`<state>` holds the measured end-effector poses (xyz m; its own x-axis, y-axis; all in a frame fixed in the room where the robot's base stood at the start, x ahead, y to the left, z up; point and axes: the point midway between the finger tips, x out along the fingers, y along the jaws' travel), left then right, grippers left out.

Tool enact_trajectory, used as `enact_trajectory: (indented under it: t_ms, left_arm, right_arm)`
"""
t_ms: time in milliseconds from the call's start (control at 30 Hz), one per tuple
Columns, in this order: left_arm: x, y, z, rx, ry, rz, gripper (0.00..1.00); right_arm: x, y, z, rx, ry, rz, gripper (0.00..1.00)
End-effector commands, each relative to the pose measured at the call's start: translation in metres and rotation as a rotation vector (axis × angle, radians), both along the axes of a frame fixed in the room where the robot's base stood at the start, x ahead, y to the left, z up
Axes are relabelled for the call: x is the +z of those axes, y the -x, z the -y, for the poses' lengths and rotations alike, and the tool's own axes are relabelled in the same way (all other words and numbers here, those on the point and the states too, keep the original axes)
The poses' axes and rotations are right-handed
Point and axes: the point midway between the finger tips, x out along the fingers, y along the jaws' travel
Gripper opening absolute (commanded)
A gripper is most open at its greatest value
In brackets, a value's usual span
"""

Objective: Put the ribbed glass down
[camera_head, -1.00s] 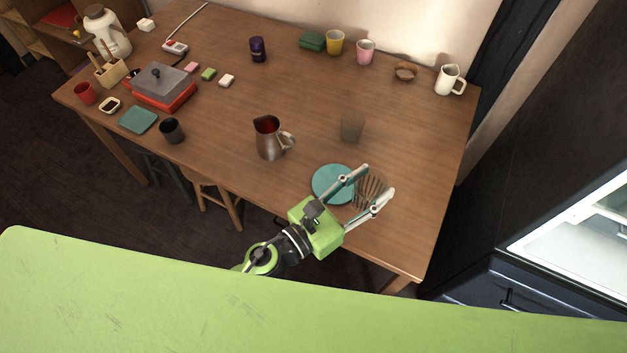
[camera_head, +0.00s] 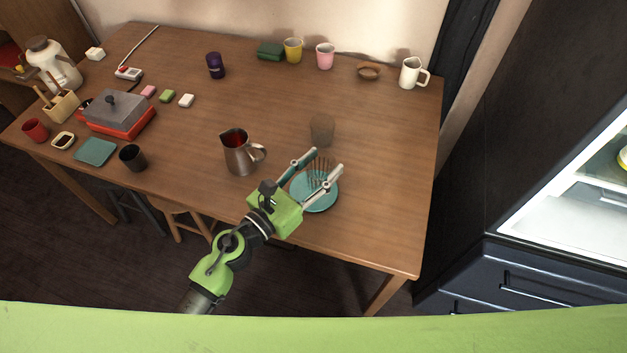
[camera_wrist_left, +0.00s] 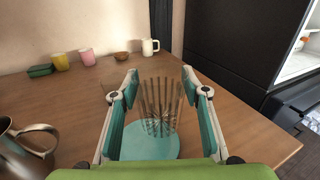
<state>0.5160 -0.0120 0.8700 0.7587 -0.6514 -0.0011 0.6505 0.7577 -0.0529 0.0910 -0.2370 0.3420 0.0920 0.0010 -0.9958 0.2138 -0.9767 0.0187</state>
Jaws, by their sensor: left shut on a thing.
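The ribbed glass (camera_head: 321,174) is see-through with dark vertical ribs. My left gripper (camera_head: 328,159) is shut on it, one finger on each side. In the left wrist view the ribbed glass (camera_wrist_left: 160,104) stands upright between the fingers of the left gripper (camera_wrist_left: 159,76). It overlaps the far part of a round teal plate (camera_head: 318,204), which also shows in the left wrist view (camera_wrist_left: 150,147). I cannot tell whether its base touches the plate or hangs above it. My right gripper is not in view.
A metal pitcher (camera_head: 239,156) stands left of the plate. Cups, a bowl (camera_head: 369,71) and a white jug (camera_head: 410,73) line the back. The wooden table (camera_head: 385,170) is clear to the right of the plate.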

Motion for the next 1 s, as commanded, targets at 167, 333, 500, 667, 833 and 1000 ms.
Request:
enact_trajectory:
  t_ms: [167,333,500,667,833,1000]
  left_arm:
    - [-0.023,-0.017,-0.008,0.000,0.001,0.002,0.17]
    - [-0.033,-0.025,-0.012,0.001,0.001,0.002,0.17]
    - [-0.058,-0.028,-0.014,0.002,0.004,-0.001,0.17]
    - [-0.066,-0.027,-0.014,0.001,0.000,0.003,0.17]
    - [-0.066,-0.027,-0.014,0.000,-0.001,0.003,0.17]
    - [-0.069,-0.027,-0.014,0.000,-0.002,0.003,0.47]
  right_arm:
    - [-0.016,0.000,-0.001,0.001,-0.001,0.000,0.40]
    - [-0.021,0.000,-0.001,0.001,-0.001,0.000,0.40]
    - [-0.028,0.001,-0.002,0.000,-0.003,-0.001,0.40]
    - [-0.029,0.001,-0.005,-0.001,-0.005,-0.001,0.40]
    - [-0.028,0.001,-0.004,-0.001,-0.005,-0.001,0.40]
    - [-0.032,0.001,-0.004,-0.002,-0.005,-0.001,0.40]
